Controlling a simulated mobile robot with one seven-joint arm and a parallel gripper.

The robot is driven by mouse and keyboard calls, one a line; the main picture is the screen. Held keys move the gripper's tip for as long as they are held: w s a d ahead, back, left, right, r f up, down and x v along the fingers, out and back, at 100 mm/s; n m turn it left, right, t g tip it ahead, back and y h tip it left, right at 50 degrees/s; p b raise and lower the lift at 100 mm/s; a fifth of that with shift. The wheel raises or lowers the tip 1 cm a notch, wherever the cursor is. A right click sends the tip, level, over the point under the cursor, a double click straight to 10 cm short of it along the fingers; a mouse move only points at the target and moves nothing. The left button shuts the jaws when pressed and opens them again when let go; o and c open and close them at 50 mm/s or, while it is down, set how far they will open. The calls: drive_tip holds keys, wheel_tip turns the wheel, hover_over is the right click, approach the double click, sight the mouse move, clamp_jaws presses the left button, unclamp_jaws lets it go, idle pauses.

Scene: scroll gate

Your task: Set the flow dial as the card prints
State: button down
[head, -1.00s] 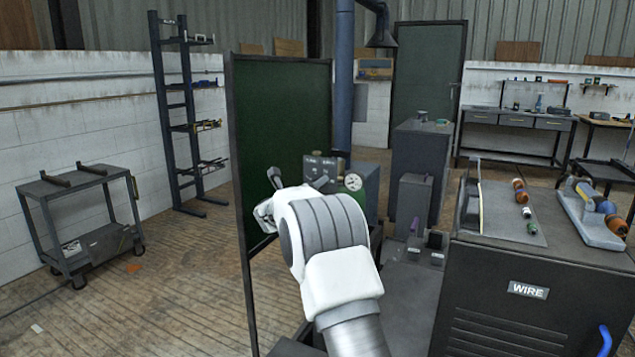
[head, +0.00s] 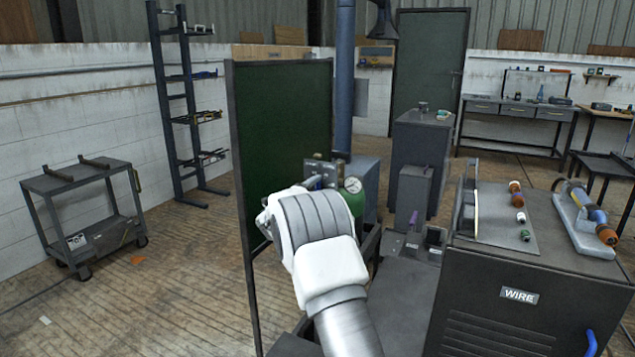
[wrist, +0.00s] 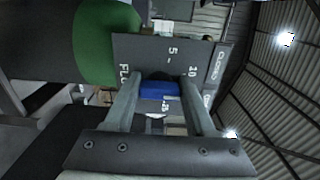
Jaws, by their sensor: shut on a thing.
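The flow dial (wrist: 158,90) shows in the wrist view as a blue knob on a dark grey panel (wrist: 206,62). My gripper (wrist: 160,80) is shut on the knob, one finger on each side. The knob's pointer is hidden, so its setting cannot be told. In the head view the panel (head: 318,170) shows just beyond my white wrist, which hides the gripper and most of the dial. I cannot make out a printed card.
A round gauge (head: 352,185) and a green cylinder (head: 357,204) are right beside the panel. A tall dark green screen (head: 285,140) stands close to the left of my arm. A grey cabinet labelled WIRE (head: 500,265) stands at the right.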

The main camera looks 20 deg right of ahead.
drive_tip(key=n+p, duration=0.2)
drive_tip(key=n, duration=0.2)
drive_tip(key=shift+n+p, duration=0.3)
drive_tip(key=shift+n, duration=0.1)
drive_tip(key=shift+f, duration=0.1)
drive_tip(key=shift+c, duration=1.2)
unclamp_jaws()
drive_tip(key=shift+a, duration=0.1)
drive_tip(key=v, duration=1.7)
drive_tip(key=shift+p, duration=0.35)
drive_tip(key=shift+s+a, duration=0.1)
drive_tip(key=shift+s, duration=0.05)
